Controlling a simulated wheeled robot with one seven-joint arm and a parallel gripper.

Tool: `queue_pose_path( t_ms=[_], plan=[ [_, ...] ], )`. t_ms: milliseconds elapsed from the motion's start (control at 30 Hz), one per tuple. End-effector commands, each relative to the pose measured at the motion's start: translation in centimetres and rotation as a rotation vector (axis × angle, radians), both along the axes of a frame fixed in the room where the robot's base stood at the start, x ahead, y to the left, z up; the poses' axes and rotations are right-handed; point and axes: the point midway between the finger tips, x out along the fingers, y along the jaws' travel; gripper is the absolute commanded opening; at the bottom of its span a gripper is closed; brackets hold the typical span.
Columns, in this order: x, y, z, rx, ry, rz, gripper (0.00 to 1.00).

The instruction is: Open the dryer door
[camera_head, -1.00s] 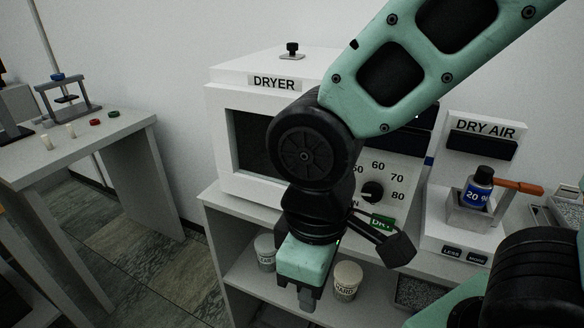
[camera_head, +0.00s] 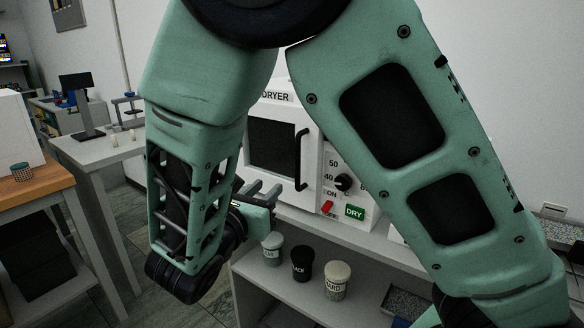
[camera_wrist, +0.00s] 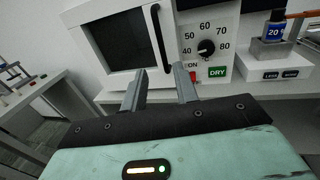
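The white dryer (camera_head: 270,112) stands on a shelf unit. Its door, with a dark window (camera_head: 272,146), looks closed, and a black vertical bar handle (camera_head: 302,160) is on the door's right side. The handle (camera_wrist: 161,38) also shows in the wrist view, just beyond my fingers. My gripper (camera_head: 266,192) is below and left of the handle in the head view. In the wrist view, my gripper (camera_wrist: 158,84) has its two grey fingers spread with nothing between them. The fingers look apart from the handle; the exact gap is hard to tell.
Right of the door are a temperature dial (camera_head: 343,182), a red switch (camera_head: 328,207) and a green DRY label (camera_head: 355,212). Several lidded jars, including a black one (camera_head: 302,263), stand on the lower shelf. A side table (camera_head: 85,160) is at left.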

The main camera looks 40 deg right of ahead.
Motion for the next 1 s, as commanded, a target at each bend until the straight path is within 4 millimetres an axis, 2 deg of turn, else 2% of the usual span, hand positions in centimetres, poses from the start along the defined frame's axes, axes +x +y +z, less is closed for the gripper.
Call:
queue_pose_path(
  t_ms=[167,700,1000],
  plan=[
    [1.1,-1.9,0.1,-0.003,-0.002,-0.004,0.3],
    [6.7,-11.3,0.1,0.001,0.001,-0.005,0.3],
    [8.6,-14.4,0.1,0.003,-0.001,-0.003,0.3]
  ],
)
